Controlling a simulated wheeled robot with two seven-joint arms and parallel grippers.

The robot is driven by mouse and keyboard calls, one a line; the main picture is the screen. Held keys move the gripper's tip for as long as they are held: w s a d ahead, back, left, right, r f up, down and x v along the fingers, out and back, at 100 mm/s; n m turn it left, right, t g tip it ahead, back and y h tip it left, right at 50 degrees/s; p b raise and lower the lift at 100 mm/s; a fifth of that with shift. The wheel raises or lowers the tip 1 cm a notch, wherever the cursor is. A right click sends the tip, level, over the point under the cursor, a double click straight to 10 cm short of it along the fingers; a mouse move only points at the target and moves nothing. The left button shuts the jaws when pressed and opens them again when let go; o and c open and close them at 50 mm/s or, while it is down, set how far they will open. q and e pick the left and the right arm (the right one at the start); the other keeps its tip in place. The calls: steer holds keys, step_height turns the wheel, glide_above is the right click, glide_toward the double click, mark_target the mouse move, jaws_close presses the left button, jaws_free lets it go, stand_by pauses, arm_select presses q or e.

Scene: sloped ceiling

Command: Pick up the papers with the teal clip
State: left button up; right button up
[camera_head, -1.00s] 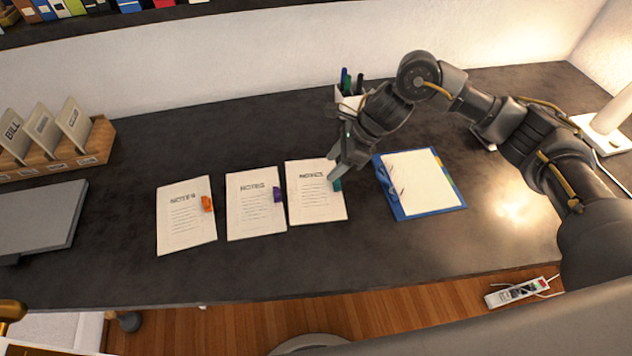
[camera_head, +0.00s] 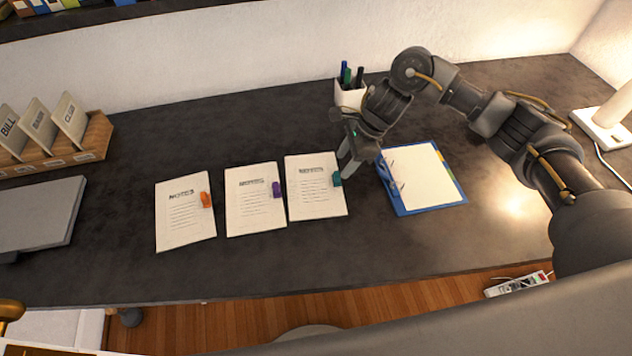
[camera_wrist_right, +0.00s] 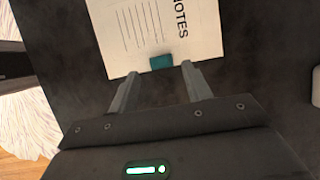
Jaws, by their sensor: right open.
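The papers with the teal clip (camera_head: 315,190) lie flat on the dark desk, rightmost of three note stacks. The teal clip (camera_head: 337,179) sits on their right edge. My right gripper (camera_head: 345,168) is at that edge, beside the clip. In the right wrist view my right gripper (camera_wrist_right: 158,82) is open, with the teal clip (camera_wrist_right: 161,62) just ahead of and between its fingertips. The papers (camera_wrist_right: 155,28) extend beyond it, and nothing is held. My left gripper is not in view.
Papers with a purple clip (camera_head: 254,200) and papers with an orange clip (camera_head: 184,212) lie to the left. A blue binder (camera_head: 424,180) lies close on the right. A pen cup (camera_head: 350,96) stands behind the gripper. The desk front is clear.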

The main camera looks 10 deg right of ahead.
mark_target(337, 174)
steer(key=p+x, duration=0.1)
steer(key=x, duration=0.3)
steer(key=shift+s+f+p, duration=0.1)
steer(key=shift+f+p, duration=0.05)
steer(key=shift+p, duration=0.15)
steer(key=shift+a+f, duration=0.2)
steer(key=shift+f, duration=0.2)
jaws_close()
steer(key=shift+r, duration=0.15)
